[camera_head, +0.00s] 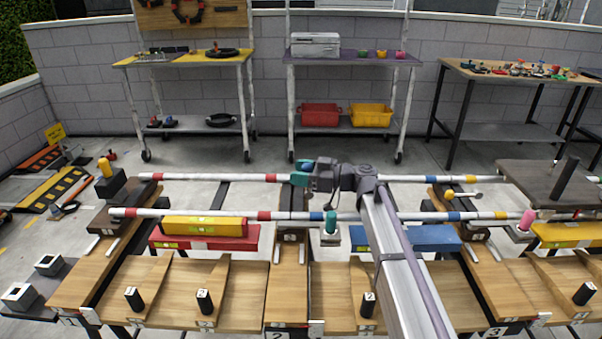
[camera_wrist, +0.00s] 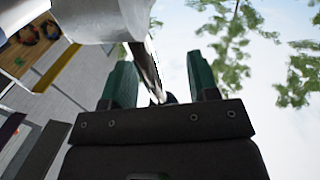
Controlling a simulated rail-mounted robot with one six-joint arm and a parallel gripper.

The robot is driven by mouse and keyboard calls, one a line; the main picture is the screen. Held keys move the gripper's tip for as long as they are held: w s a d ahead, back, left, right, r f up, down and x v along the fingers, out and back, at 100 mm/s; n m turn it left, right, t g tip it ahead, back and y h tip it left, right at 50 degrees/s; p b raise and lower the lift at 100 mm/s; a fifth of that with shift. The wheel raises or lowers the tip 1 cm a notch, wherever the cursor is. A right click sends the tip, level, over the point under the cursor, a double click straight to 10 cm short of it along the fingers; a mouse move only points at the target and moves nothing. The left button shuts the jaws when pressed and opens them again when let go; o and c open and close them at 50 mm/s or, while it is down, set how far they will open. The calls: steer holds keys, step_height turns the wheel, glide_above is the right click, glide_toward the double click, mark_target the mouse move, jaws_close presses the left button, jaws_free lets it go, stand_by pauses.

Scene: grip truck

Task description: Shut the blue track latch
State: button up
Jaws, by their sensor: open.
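My gripper (camera_head: 297,172) is at the middle of the far rail in the head view, with its two teal fingers pointing left. In the wrist view the fingers of my gripper (camera_wrist: 160,62) stand apart, and a dark, thin edge shows between them. I cannot tell whether anything touches them. I cannot make out a blue latch for certain; my gripper and arm hide part of the rail's middle. A yellow-knobbed part (camera_head: 449,194) lies at the far rail's right side.
A yellow block (camera_head: 204,226) lies above a red tray (camera_head: 205,243). Wooden benches (camera_head: 240,285) with black pegs fill the front. Shelved tables line the back wall.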

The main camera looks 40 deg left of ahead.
steer(key=shift+c, duration=0.2)
jaws_close()
